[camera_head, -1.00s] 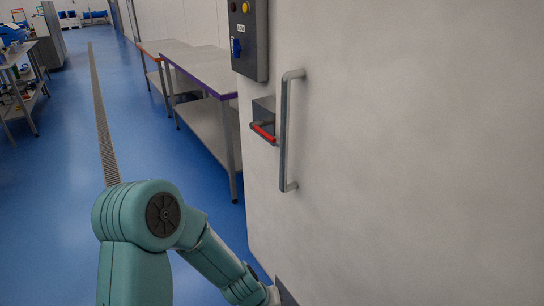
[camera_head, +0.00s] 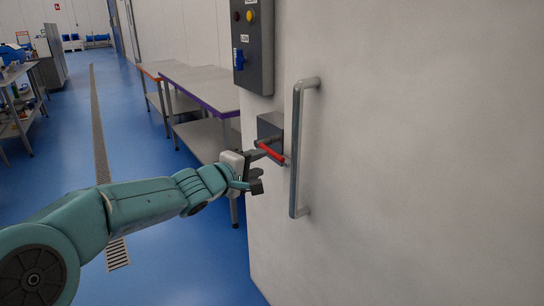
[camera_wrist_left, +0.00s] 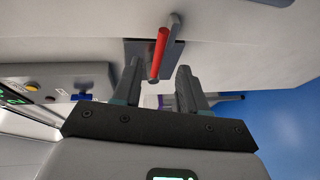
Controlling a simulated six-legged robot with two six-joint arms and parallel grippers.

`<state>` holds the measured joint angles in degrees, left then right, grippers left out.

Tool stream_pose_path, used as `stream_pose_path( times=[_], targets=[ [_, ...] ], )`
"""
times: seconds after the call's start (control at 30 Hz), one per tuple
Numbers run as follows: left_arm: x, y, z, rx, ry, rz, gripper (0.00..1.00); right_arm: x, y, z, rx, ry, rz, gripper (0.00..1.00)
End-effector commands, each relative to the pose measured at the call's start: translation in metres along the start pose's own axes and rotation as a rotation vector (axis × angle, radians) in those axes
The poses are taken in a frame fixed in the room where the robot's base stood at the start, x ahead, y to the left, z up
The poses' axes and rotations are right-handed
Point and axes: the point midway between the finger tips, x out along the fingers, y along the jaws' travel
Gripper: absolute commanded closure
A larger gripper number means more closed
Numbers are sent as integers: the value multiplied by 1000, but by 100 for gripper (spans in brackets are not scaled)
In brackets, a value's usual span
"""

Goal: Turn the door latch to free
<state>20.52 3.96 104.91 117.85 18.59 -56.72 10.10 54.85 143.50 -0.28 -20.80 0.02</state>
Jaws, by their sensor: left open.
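The door latch has a red lever (camera_head: 271,152) on a grey box (camera_head: 270,125) on the big white door (camera_head: 420,150), just left of the long vertical door handle (camera_head: 297,150). My left gripper (camera_head: 259,171) is open at the latch, its upper finger close to the lever's left end. In the left wrist view the red lever (camera_wrist_left: 159,52) appears between the tips of my left gripper (camera_wrist_left: 160,68), with a gap on each side. I cannot tell how deep it sits between the fingers or whether anything touches. My right gripper is out of view.
A dark control box (camera_head: 255,50) with a yellow button and a blue switch is above the latch. Steel tables (camera_head: 205,88) stand behind, left of the door. The blue floor (camera_head: 150,260) in front is clear, with a drain strip (camera_head: 98,130).

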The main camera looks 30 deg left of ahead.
Motion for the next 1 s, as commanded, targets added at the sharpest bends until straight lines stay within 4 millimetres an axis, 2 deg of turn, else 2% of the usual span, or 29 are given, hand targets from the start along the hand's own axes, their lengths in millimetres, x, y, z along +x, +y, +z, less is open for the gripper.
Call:
stream_pose_path(
  times=[0.1, 0.3, 0.5, 0.73, 0.77, 0.8, 0.87, 0.9, 1.0],
  targets=[
    [29, 2, 1, -1, -2, -3, 58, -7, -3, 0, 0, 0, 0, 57],
    [64, 2, -1, -2, 0, -3, 58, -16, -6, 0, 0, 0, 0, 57],
    [78, 0, -2, -1, 1, -2, 58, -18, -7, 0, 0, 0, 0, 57],
    [79, 0, -4, -1, 2, -1, 58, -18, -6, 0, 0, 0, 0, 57],
    [79, 0, -4, -1, 2, -1, 61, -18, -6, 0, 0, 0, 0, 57],
    [79, 0, -4, -1, 2, -1, 74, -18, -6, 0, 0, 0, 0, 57],
    [79, 0, -4, -1, 2, -1, 94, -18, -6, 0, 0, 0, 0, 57],
    [79, 0, -3, -1, 2, -2, 100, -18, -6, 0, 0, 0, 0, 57],
    [79, 0, -3, -1, 2, -2, 100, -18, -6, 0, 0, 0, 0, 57]
  ],
)
